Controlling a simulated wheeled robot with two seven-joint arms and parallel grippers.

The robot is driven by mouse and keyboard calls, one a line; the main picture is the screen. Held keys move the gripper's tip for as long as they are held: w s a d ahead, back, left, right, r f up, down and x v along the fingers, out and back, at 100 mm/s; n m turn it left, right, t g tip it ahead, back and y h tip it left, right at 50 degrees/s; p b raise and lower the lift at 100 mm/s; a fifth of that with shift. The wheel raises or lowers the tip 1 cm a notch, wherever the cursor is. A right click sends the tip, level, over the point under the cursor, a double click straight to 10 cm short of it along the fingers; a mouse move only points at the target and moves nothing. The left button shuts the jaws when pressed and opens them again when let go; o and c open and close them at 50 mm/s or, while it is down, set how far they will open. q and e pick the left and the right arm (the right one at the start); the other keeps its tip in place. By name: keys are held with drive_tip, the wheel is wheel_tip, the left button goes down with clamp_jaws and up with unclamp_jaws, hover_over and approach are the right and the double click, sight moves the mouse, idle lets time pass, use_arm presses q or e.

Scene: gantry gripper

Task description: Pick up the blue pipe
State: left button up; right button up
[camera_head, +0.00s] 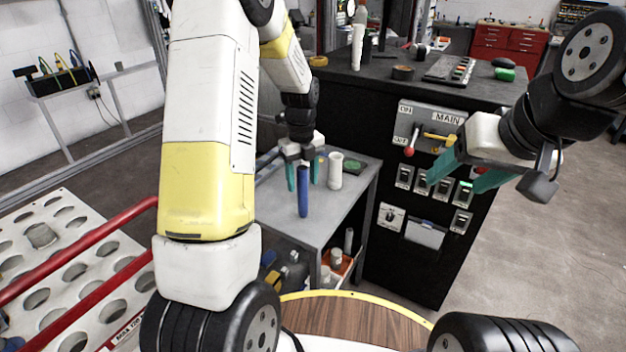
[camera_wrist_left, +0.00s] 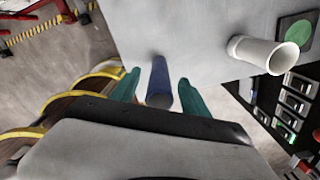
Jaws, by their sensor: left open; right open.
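The blue pipe (camera_head: 303,190) stands upright on the grey side table (camera_head: 345,195), near its front edge. In the left wrist view the blue pipe (camera_wrist_left: 159,82) shows between the two teal fingers. My left gripper (camera_head: 303,176) is open, with one finger on each side of the pipe's upper part. In the left wrist view my left gripper (camera_wrist_left: 156,92) shows gaps on both sides of the pipe. My right gripper (camera_head: 462,178) is open and empty in front of the black control cabinet, far to the right of the pipe.
A white pipe (camera_head: 335,171) stands just right of the blue pipe on the same table, and also shows in the wrist view (camera_wrist_left: 262,54). The black cabinet (camera_head: 420,262) with switches is at the right. A white rack with holes (camera_head: 100,262) and red rails is at the left.

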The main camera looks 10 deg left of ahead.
use_arm(q)
drive_tip(key=shift+f, duration=0.2)
clamp_jaws()
drive_tip(key=shift+r, duration=0.15)
